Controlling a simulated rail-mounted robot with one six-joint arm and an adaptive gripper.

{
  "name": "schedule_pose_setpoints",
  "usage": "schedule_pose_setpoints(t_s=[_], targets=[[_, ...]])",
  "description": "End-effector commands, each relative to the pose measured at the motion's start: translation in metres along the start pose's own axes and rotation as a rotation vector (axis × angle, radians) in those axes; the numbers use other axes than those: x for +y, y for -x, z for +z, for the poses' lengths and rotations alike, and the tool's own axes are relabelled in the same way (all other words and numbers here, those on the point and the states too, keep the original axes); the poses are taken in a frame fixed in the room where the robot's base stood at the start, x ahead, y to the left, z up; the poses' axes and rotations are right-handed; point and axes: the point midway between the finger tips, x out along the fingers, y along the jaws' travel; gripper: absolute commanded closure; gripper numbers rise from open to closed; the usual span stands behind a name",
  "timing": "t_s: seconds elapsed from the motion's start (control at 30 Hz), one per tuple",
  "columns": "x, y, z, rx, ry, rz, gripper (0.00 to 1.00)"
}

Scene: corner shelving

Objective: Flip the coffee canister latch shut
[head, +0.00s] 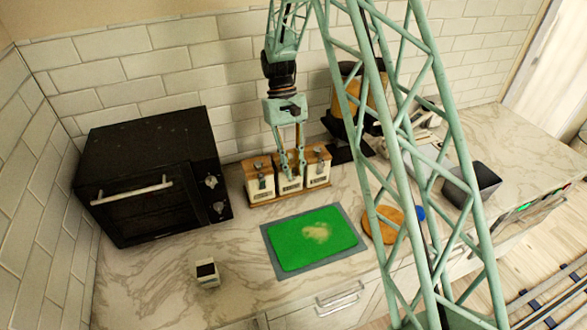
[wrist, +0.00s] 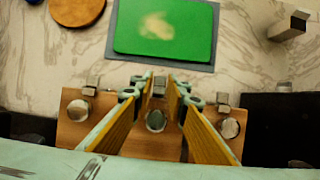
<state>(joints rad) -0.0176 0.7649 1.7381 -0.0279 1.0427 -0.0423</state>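Three cream canisters with wooden lids stand side by side in a wooden rack (head: 287,197): left (head: 258,184), middle (head: 289,184) and right (head: 318,174). Their labels are too small to read, so I cannot tell which holds coffee. Each has a metal latch at its front; the middle latch (wrist: 159,85) shows between my fingers in the wrist view. I cannot tell whether any latch is shut. My gripper (head: 291,167) points down over the middle canister. In the wrist view my gripper (wrist: 161,92) is open, with one finger on each side of the middle lid (wrist: 155,121).
A black microwave (head: 150,170) stands left of the rack. A green board (head: 300,250) on a grey mat lies in front. A round wooden board (head: 378,232) and dark bin (head: 480,180) are to the right.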

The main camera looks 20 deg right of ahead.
Motion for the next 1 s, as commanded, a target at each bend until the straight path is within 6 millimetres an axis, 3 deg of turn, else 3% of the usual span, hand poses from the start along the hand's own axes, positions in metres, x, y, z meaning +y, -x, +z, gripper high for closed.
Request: schedule_pose_setpoints(t_s=[0.1, 0.57, 0.77, 1.0], targets=[[0.000, 0.000, 0.000, 0.000, 0.000, 0.000, 0.75], [0.000, 0.004, 0.000, 0.001, 0.000, 0.000, 0.75], [0.000, 0.017, -0.001, 0.002, 0.000, 0.000, 0.75], [0.000, 0.048, -0.001, 0.004, 0.000, 0.000, 0.75]])
